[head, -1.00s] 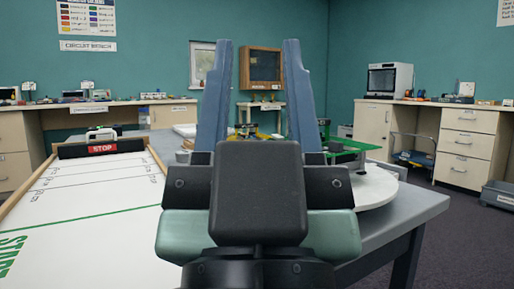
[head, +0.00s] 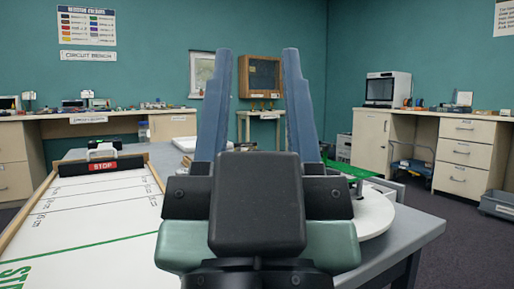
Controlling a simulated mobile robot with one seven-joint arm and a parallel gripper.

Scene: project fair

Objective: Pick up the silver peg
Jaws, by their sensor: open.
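I cannot make out the silver peg in the head view; my gripper may hide it. My gripper (head: 259,62) is open and empty, its two blue-grey fingers pointing up and forward in the middle of the picture. It covers much of a round white board (head: 374,218) on the grey table. A green plate (head: 345,171) shows just right of the right finger, above the round board.
A circuit bench (head: 60,117) runs along the back left wall.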

